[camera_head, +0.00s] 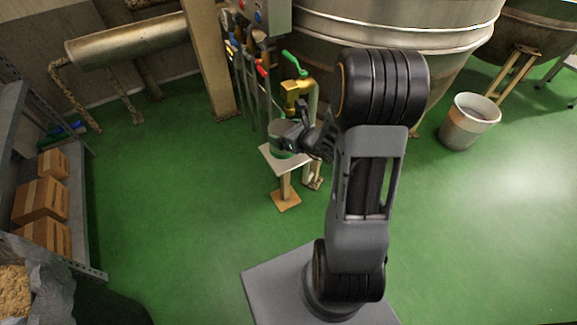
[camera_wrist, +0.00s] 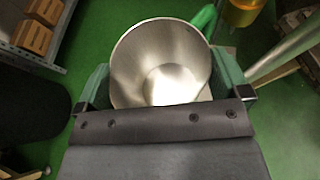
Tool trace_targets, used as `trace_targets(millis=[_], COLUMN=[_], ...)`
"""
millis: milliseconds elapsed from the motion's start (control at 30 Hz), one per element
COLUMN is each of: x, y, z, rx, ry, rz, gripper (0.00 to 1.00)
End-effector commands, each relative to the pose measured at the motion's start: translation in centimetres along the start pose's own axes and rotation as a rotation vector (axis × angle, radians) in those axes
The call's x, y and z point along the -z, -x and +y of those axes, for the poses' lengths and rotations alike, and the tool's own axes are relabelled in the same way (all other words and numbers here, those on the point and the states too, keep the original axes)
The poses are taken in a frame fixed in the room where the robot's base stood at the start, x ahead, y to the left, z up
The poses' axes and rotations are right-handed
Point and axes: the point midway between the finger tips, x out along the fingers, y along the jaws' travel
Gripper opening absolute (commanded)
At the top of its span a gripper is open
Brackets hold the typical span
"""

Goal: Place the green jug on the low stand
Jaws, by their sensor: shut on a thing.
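The jug (camera_head: 281,154) has a green outside. In the wrist view the jug (camera_wrist: 160,60) is seen from above, with a bare metal inside that looks empty and a green handle at its upper right. My gripper (camera_wrist: 165,82) is shut on it, one finger on each side. In the head view my gripper (camera_head: 292,139) hides much of the jug. The low stand (camera_head: 297,164) has a pale square top, a post and a wooden foot. The jug is over the stand's top and looks upright; I cannot tell whether it touches.
A yellow valve with a green lever (camera_head: 295,83) and a pipe stand close behind the stand. A large metal kettle (camera_head: 400,25) is behind my arm. A grey bucket (camera_head: 469,121) stands right. A shelf with boxes (camera_head: 41,200) is left. Green floor (camera_head: 180,190) lies clear between.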

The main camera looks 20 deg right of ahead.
Motion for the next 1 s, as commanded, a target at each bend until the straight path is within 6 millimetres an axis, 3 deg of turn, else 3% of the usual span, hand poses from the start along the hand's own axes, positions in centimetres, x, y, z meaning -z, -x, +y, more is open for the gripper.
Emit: trace_targets(millis=[33,167,300,500,667,767,1000], x=[2.6,4.7,3.1,3.4,3.9,4.2,4.6], y=[-0.8,-0.9,1.1,3.9,5.1,4.1,-2.2], z=[-0.5,-2.8,-6.1,-10.2,-11.7,-11.8,-10.9], rx=[-0.001,-0.014,-0.054,-0.102,-0.128,-0.137,-0.143], ry=[0.002,0.011,0.027,0.044,0.052,0.057,0.058], rz=[-0.002,-0.005,-0.004,-0.002,-0.001,-0.001,-0.001], gripper=[0.5,0.5,0.5,0.5,0.5,0.5,0.5])
